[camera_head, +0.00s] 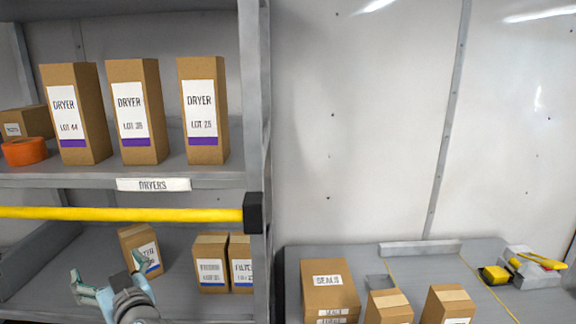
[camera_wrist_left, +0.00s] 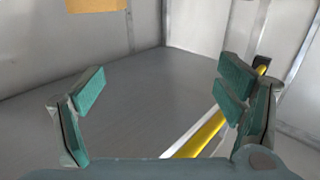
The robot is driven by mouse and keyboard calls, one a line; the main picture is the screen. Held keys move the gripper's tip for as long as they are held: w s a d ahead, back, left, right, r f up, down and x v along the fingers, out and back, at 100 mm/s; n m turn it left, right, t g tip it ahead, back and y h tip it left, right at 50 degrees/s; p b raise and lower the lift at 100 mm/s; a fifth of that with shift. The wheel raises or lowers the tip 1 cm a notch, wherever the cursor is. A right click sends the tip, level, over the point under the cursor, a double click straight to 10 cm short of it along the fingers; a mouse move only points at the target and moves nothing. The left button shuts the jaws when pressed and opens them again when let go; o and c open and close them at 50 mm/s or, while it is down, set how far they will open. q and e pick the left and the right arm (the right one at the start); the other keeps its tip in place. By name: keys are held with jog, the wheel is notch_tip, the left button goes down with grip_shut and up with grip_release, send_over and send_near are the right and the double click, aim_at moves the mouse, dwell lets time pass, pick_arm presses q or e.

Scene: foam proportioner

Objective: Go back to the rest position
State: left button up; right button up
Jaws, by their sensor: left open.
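My left gripper (camera_head: 112,284) is at the lower left of the head view, in front of the lower shelf (camera_head: 60,275) and below the yellow bar (camera_head: 120,214). Its teal fingers are spread wide. In the left wrist view the gripper (camera_wrist_left: 160,100) is open with nothing between the fingers, over a bare grey surface. A filter box (camera_head: 140,247) stands tilted just behind the gripper in the head view; I cannot tell whether they touch. My right gripper is in neither view.
Three dryer boxes (camera_head: 127,110) stand on the upper shelf beside an orange roll (camera_head: 24,151). More filter boxes (camera_head: 210,262) stand on the lower shelf. A bench (camera_head: 375,260) at right holds seals boxes (camera_head: 328,287) and yellow tools (camera_head: 495,274). The wall above it is clear.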

pick_arm(q)
jog(key=s+d+f+m+g+h, duration=0.2)
jog(key=s+f+m+h, duration=0.15)
jog(key=s+f, duration=0.6)
jog(key=s+d+f+m+g+h, duration=0.2)
jog(key=s+f+g+h, duration=0.3)
jog(key=f, duration=0.8)
jog(key=s+d+f+m+g+h, duration=0.1)
jog(key=s+d+f+m+h, duration=0.2)
jog(key=s, duration=0.6)
jog(key=s+d+f+m+g+h, duration=0.15)
jog(key=s+d+f, duration=0.3)
jog(key=s, duration=0.55)
notch_tip(320, 180, down, 24)
jog(key=a+b, duration=0.1)
jog(key=b, duration=0.4)
jog(key=s+f+g+b, duration=0.2)
jog(key=s+f+b, duration=0.1)
jog(key=s+f, duration=1.1)
jog(key=shift+s+a+f+y, duration=0.3)
jog(key=shift+a+f+y, duration=0.15)
jog(key=shift+f, duration=0.25)
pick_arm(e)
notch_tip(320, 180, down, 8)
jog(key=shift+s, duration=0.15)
pick_arm(q)
jog(key=shift+c, duration=0.5)
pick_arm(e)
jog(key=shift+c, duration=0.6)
